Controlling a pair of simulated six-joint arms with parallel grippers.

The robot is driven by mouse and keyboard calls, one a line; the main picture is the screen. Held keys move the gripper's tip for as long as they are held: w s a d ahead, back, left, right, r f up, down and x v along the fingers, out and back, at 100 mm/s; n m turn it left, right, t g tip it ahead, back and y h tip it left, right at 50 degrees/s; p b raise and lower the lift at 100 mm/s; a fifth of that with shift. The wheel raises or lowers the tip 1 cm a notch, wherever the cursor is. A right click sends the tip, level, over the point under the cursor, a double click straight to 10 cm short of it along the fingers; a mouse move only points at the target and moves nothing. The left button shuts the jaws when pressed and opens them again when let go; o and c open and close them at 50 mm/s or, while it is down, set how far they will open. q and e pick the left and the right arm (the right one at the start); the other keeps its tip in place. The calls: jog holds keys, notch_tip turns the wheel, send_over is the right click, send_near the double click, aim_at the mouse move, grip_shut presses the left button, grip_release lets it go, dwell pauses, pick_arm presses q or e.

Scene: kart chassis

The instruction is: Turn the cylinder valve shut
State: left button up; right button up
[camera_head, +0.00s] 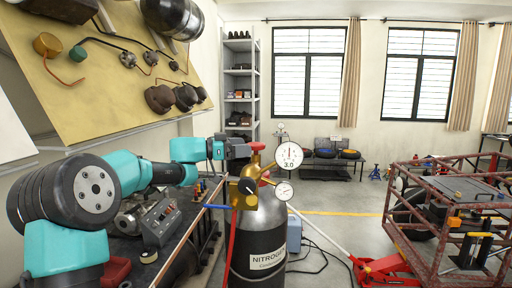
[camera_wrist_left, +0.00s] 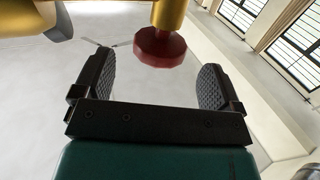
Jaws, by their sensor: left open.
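The dark grey nitrogen cylinder (camera_head: 262,235) stands upright beside the workbench, with brass fittings at its top. The red valve handwheel (camera_head: 257,147) shows partly at the top, beside my left gripper (camera_head: 243,150). In the left wrist view the red handwheel (camera_wrist_left: 160,48) sits on a brass stem, ahead of and between my two open fingers (camera_wrist_left: 157,64). I see a gap between the handwheel and each finger. A large gauge (camera_head: 289,156) reads 3.0, and a smaller gauge (camera_head: 284,191) sits below it. My right gripper is not in view.
A workbench with a grey device (camera_head: 160,222) is at left. A red kart frame (camera_head: 440,205) and red jack (camera_head: 385,270) stand right. Floor between is mostly clear.

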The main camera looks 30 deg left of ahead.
aim_at(256, 143)
pick_arm(q)
jog(key=x, duration=0.5)
jog(key=shift+c, duration=0.5)
jog(key=c, duration=0.8)
